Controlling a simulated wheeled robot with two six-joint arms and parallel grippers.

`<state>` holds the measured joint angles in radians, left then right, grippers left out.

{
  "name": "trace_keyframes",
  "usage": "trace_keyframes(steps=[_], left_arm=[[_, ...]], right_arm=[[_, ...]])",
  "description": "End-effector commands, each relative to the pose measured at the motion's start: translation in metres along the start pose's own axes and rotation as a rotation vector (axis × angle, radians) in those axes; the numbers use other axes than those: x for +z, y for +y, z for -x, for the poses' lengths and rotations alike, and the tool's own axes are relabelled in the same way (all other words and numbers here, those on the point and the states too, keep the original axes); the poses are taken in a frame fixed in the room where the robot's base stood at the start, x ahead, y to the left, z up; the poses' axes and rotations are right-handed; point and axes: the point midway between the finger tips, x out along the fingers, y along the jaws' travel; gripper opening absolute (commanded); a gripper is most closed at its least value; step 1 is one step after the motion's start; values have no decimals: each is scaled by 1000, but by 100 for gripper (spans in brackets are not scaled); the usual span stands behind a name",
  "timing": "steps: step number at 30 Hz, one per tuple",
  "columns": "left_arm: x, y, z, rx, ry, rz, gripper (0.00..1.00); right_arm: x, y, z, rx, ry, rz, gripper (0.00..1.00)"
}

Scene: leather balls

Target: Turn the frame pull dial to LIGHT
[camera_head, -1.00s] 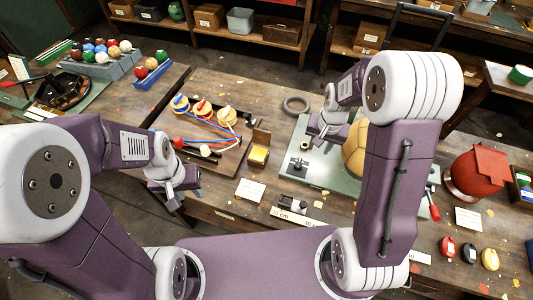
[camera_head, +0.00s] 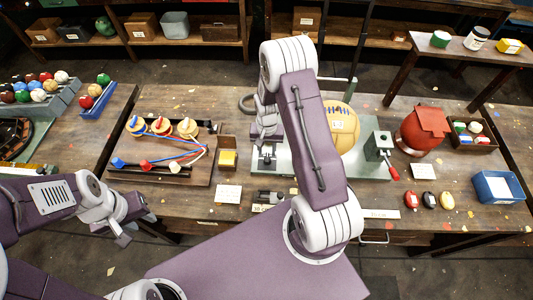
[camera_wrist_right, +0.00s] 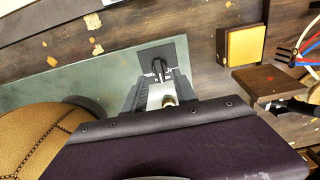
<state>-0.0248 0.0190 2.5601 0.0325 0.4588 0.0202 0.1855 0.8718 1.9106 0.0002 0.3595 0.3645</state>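A tan stitched leather ball (camera_head: 345,128) sits in a green metal frame (camera_head: 372,170); it also fills the lower left of the right wrist view (camera_wrist_right: 35,140). A small dark square plate with a dial-like fitting (camera_head: 267,160) is at the frame's left end. The fitting also shows in the right wrist view (camera_wrist_right: 160,62); its lettering is not readable. My right gripper (camera_head: 264,138) is over this fitting, fingers pointing at it. Whether the fingers touch it or are shut is unclear. My left gripper (camera_head: 122,228) hangs off the table's front edge, holding nothing visible.
A board with spools and coloured threads (camera_head: 165,145) lies left of the frame, with a yellow block (camera_head: 228,160) between. A red-handled crank clamp (camera_head: 380,148) and a red vessel (camera_head: 423,130) are to the right. A blue box (camera_head: 497,187) is far right.

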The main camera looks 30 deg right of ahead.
Motion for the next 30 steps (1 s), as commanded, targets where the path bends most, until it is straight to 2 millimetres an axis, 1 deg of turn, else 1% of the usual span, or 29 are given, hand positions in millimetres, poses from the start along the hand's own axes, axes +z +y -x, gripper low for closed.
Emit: trace_keyframes(steps=[1,3,7,11,17,18,20,21,30], left_arm=[[-1,0,6,0,0,0,35],[-1,0,9,0,0,0,35],[-1,0,12,0,0,0,35],[-1,0,12,0,0,0,35],[-1,0,12,0,0,0,35],[-1,0,12,0,0,0,35],[-1,0,12,0,0,0,35],[-1,0,12,0,0,0,35],[-1,0,11,0,0,0,35]], right_arm=[[1,0,-8,2,-5,0,35],[1,0,-21,1,-4,0,35],[0,0,-37,0,-1,0,35],[0,0,-44,0,1,0,35],[0,0,-44,-1,1,0,35],[0,0,-44,-1,1,0,23],[0,0,-44,-1,1,0,7],[0,0,-44,-1,1,0,0],[0,0,-44,-1,1,13,0]])
